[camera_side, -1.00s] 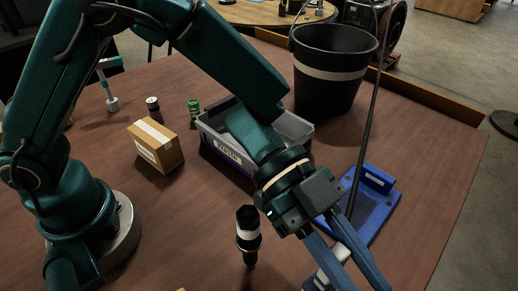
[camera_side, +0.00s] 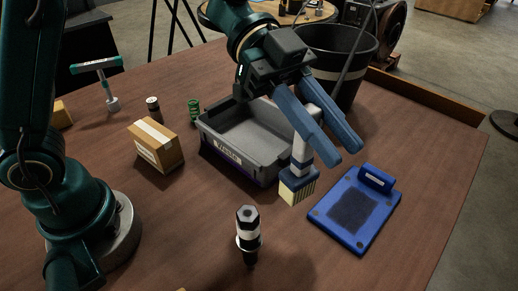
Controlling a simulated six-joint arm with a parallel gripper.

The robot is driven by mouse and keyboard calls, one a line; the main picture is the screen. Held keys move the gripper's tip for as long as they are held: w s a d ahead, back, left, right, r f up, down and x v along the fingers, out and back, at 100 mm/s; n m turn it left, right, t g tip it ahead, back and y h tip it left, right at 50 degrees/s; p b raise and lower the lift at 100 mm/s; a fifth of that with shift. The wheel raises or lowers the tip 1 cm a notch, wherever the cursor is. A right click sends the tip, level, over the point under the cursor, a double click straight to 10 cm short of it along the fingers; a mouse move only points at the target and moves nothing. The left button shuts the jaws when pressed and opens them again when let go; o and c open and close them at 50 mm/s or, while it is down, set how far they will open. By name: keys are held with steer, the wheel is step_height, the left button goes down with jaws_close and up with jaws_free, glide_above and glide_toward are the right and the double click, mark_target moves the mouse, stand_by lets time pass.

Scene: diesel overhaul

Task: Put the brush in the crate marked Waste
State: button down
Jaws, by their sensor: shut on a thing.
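The brush (camera_side: 298,181) has a white and grey handle and pale bristles that point down. My gripper (camera_side: 335,158) has blue fingers and is shut on the brush's handle. It holds the brush in the air, to the right of the crate's near right corner in the picture. The grey crate marked Waste (camera_side: 226,157) stands on the table, its label facing the camera. The part of its inside that shows is empty. My wrist hides part of the crate's back right side.
A blue tray (camera_side: 326,226) with a dark pad lies at the right. A black bucket (camera_side: 352,88) stands behind. A black and white injector-like part (camera_side: 248,232) stands in front. A cardboard box (camera_side: 156,147), a green spring (camera_side: 194,111), a small can (camera_side: 153,109) and a T-handled tool (camera_side: 112,103) are at the left.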

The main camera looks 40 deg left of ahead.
steer(key=w+a+n+t, duration=0.3)
steer(key=w+a+t, duration=0.1)
steer(key=a, duration=1.1)
steer(key=w+a+n+t, duration=0.3)
steer(key=w+a, duration=0.1)
steer(key=a, duration=1.1)
steer(key=w+d+f+y, duration=0.1)
steer(key=w+d+f, duration=0.3)
steer(key=d+f, duration=0.5)
steer(key=shift+w+d+f, duration=0.2)
steer(key=shift+d+f, duration=0.2)
steer(key=shift+f, duration=0.2)
steer(key=shift+f+t, duration=0.15)
steer(key=shift+t, duration=0.15)
steer(key=c, duration=0.7)
jaws_free()
